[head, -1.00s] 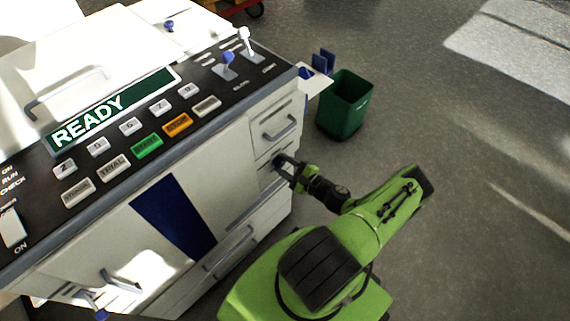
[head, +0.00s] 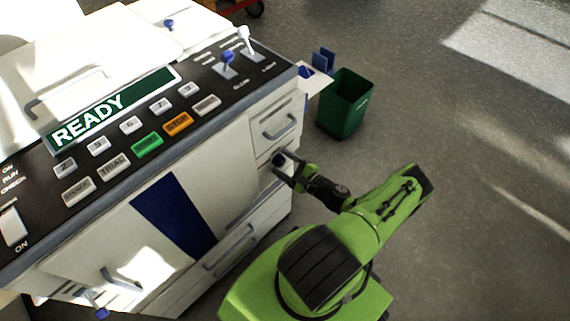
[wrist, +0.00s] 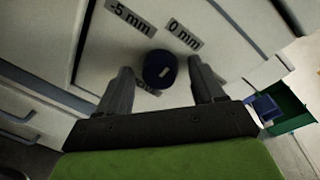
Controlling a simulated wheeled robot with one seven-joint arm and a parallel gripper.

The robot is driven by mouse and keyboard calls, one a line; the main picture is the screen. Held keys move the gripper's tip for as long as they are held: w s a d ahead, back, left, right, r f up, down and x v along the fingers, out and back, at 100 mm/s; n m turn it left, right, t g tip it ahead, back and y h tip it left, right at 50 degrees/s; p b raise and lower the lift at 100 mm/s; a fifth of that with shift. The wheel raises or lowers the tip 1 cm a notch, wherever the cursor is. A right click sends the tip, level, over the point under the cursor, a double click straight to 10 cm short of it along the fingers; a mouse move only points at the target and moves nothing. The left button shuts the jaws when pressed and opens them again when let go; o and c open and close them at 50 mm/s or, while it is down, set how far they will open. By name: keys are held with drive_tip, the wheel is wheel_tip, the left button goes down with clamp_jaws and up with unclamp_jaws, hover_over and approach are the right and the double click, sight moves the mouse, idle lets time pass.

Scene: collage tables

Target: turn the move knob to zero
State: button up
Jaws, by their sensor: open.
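The move knob (wrist: 152,82) is a round dark blue knob with a short white mark, on the white side panel of the machine. The mark is small and slants slightly up-right; I cannot tell exactly which label it points at. A "-5 mm" label (wrist: 130,19) is above left of it and a "0 mm" label (wrist: 184,37) above right. A label below the knob is mostly hidden. My gripper (head: 281,168) is open at the panel, with one finger on each side of the knob. In the wrist view, gaps show between the fingers and the knob.
The white machine (head: 235,150) has a black button panel on top and a "READY" display (head: 115,108). A drawer with a grey handle (head: 279,128) is just above the knob. A green bin (head: 345,105) stands on the floor behind. The floor at right is clear.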

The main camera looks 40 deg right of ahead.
drive_tip(key=s+d+r+p, duration=0.1)
drive_tip(key=s+p, duration=0.1)
drive_tip(key=s, duration=1.3)
drive_tip(key=shift+s+d+r, duration=0.2)
drive_tip(key=shift+s+r, duration=0.1)
drive_tip(key=shift+r, duration=0.05)
drive_tip(key=w+a+r+n+g+y+p, duration=0.15)
drive_tip(key=w+a+r+n+g, duration=0.35)
drive_tip(key=r, duration=0.5)
drive_tip(key=w+a+r+n+g+y+p, duration=0.1)
drive_tip(key=w+a+r+n+g+p, duration=0.15)
drive_tip(key=r+n+g, duration=0.55)
drive_tip(key=w+a+r+n+g+y+p, duration=0.1)
drive_tip(key=w+a+r+n+p, duration=0.25)
drive_tip(key=r, duration=0.75)
drive_tip(key=s+a+r+n+t+h+p, duration=0.1)
drive_tip(key=s+a+r+n, duration=0.2)
drive_tip(key=r, duration=0.3)
drive_tip(key=s+a+r+n+t+h+p, duration=0.1)
drive_tip(key=s+a+r+n+h, duration=0.1)
drive_tip(key=a+r, duration=0.4)
drive_tip(key=s+a+r+n+h+p, duration=0.1)
drive_tip(key=s+a+r+n+h, duration=0.1)
drive_tip(key=s+a+r+n, duration=0.2)
wheel_tip(320, 180, up, 3)
drive_tip(key=shift+s+a+r+t, duration=0.15)
drive_tip(key=shift+s+t, duration=0.25)
drive_tip(key=shift+s, duration=0.55)
drive_tip(key=shift+n, duration=0.25)
